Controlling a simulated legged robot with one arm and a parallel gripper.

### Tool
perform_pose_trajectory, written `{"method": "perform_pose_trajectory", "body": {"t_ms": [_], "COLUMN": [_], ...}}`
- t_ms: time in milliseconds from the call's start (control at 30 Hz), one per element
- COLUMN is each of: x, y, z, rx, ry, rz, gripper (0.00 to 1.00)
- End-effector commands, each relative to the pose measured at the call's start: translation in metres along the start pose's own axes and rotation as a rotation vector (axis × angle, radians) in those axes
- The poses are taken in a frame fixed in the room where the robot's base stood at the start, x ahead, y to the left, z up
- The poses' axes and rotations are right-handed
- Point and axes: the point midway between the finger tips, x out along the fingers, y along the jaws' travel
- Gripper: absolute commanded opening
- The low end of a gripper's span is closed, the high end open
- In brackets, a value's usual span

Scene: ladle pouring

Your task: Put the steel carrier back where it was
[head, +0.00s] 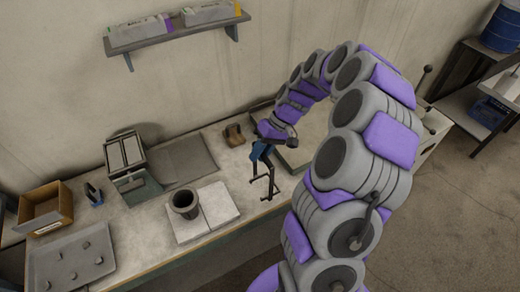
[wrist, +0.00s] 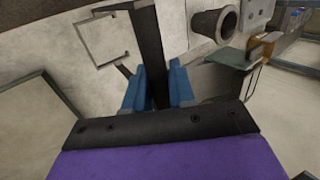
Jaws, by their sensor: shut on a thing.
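My gripper (head: 261,152) is above the bench, right of centre in the head view. Its blue fingers (wrist: 157,80) are shut on the dark steel carrier (wrist: 149,42). The carrier (head: 269,184) hangs down from the fingers, with a thin squared frame at its lower end. That frame shows at the upper left of the wrist view. Whether it touches the bench I cannot tell. The dark crucible (head: 185,203) stands upright on a pale slab (head: 216,209), left of the carrier and apart from it. The crucible also shows in the wrist view (wrist: 213,23).
Left on the bench (head: 147,225) are a wooden box (head: 45,207), a tray with small pieces (head: 72,262), a blue clamp-like thing (head: 93,195) and a dark boxy device (head: 125,153). A brown block (head: 234,135) stands behind the gripper. A wall shelf (head: 178,34) hangs above.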

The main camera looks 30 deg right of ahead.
Motion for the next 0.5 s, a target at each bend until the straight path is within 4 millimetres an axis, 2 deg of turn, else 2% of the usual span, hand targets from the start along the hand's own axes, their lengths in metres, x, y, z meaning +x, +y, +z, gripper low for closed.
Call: {"method": "perform_pose_trajectory", "body": {"t_ms": [100,233,500], "x": [-0.002,-0.007,-0.009], "y": [0.009,0.02,0.028], "z": [-0.019,-0.034,-0.044], "rx": [0.001,0.001,0.0], "ry": [0.001,0.002,0.001], "rz": [0.003,-0.005,-0.01], "gripper": [0.0,0.0,0.0]}}
